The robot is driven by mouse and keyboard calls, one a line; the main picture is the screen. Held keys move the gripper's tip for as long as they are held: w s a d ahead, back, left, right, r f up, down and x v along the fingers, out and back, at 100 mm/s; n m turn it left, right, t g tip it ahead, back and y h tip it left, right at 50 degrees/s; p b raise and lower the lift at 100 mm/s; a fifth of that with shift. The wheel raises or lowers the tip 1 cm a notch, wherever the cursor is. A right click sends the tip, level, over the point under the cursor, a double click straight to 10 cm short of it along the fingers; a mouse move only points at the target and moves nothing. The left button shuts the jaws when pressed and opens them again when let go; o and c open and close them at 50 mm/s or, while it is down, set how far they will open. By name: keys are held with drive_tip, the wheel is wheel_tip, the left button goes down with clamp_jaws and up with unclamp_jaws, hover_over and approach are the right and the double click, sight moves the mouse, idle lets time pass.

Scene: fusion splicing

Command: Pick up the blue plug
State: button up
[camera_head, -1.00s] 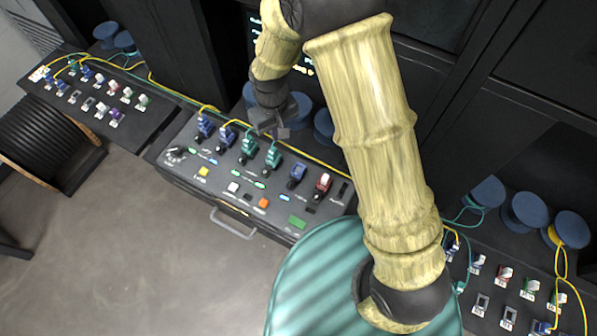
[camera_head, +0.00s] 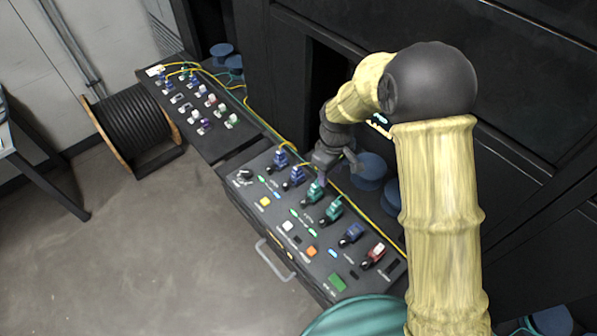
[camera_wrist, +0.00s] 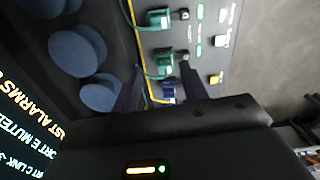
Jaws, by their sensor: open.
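Two blue plugs, one at the far left (camera_head: 279,158) and one beside it (camera_head: 294,177), stand in the console's back row. A third blue plug or block (camera_head: 351,234) sits further right in that row. My gripper (camera_head: 338,176) is open and empty above the console's back edge, close to the green plugs (camera_head: 315,192). In the wrist view, the open fingers of my gripper (camera_wrist: 160,86) spread either side of a blue plug (camera_wrist: 168,92) and a green plug (camera_wrist: 163,62). The blue plug is partly hidden by the gripper body. I cannot tell its distance below the fingers.
The console (camera_head: 262,222) also carries a red plug (camera_head: 374,256) and several coloured buttons. Yellow cables run along its back edge. Blue spools (camera_head: 369,168) stand behind it. A second panel (camera_head: 203,135) with small connectors lies at the left, near a black cable reel (camera_head: 135,125).

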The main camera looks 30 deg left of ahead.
drive_tip(key=w+a+r+n, duration=0.1)
drive_tip(key=w+a+n, duration=0.3)
drive_tip(key=a+n, duration=0.8)
drive_tip(key=n, duration=0.5)
drive_tip(key=shift+w+a, duration=0.15)
drive_tip(key=shift+a, duration=0.15)
hover_over(297, 167)
drive_tip(key=shift+a+f, duration=0.15)
drive_tip(key=shift+f, duration=3.15)
drive_tip(key=shift+f, duration=2.65)
drive_tip(key=shift+d, duration=0.2)
